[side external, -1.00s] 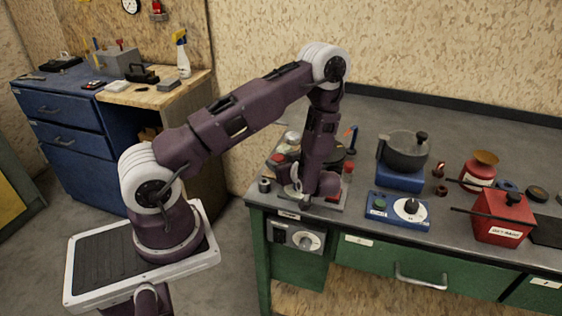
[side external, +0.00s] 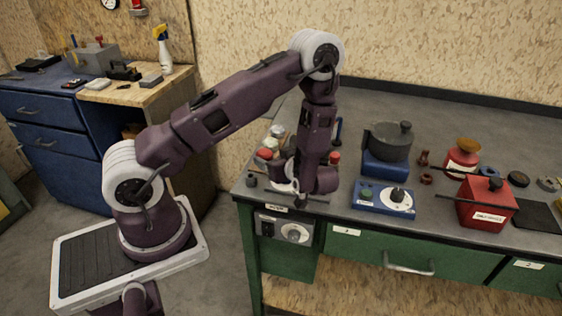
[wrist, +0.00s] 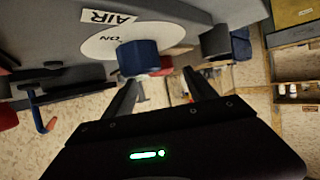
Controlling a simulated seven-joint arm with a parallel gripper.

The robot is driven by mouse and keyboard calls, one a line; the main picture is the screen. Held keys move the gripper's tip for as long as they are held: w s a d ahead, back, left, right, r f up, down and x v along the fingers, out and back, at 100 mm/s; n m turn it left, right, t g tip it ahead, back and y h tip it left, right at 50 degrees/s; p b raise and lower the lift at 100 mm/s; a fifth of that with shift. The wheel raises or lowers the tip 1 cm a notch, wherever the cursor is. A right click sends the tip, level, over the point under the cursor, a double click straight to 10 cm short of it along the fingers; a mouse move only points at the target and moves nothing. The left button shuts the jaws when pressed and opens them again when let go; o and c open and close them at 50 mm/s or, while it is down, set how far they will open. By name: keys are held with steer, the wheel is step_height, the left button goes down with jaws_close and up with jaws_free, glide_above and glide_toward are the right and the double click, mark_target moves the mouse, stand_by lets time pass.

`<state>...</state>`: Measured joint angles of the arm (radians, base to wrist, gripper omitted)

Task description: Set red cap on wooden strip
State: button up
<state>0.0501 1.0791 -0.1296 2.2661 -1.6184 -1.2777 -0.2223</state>
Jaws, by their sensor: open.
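In the side view, a red-topped item (side external: 263,154) stands at the bench's left end, left of my wrist. Another small red top (side external: 334,158) shows just right of my forearm. I cannot tell which is the red cap. I cannot make out the wooden strip in either view. My gripper points down near the front left edge of the bench, largely hidden by my own wrist in the side view. In the wrist view my gripper (wrist: 162,95) is open, with nothing held between its fingers. A blue knob (wrist: 138,57) on a white dial appears beyond them.
Right of my wrist are a blue control box (side external: 383,200), a dark pot (side external: 388,141) on a blue base, and a red box (side external: 486,205). A white-topped jar (side external: 277,131) stands behind the left red top. The back of the bench is clear.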

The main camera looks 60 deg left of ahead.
steer(key=v, duration=0.7)
steer(key=shift+d, duration=0.1)
steer(key=w+d+r+m+t+h, duration=0.1)
steer(key=w+d+r+t+h, duration=0.45)
steer(key=w, duration=0.35)
steer(key=w+d+r+m+t+h, duration=0.25)
steer(key=d+r+m+h, duration=0.4)
steer(key=d+r, duration=0.5)
steer(key=s+d+r+m+h, duration=0.4)
steer(key=s+r+m, duration=0.3)
steer(key=s, duration=0.5)
steer(key=s+a+f+m+g+y, duration=0.1)
steer(key=s+a, duration=0.2)
steer(key=s, duration=0.6)
steer(key=s+a+f+m+g+y, duration=0.1)
steer(key=s+a+m, duration=0.1)
steer(key=s, duration=0.6)
steer(key=shift+s+a, duration=0.4)
steer(key=shift+a, duration=0.1)
steer(key=shift+m, duration=0.25)
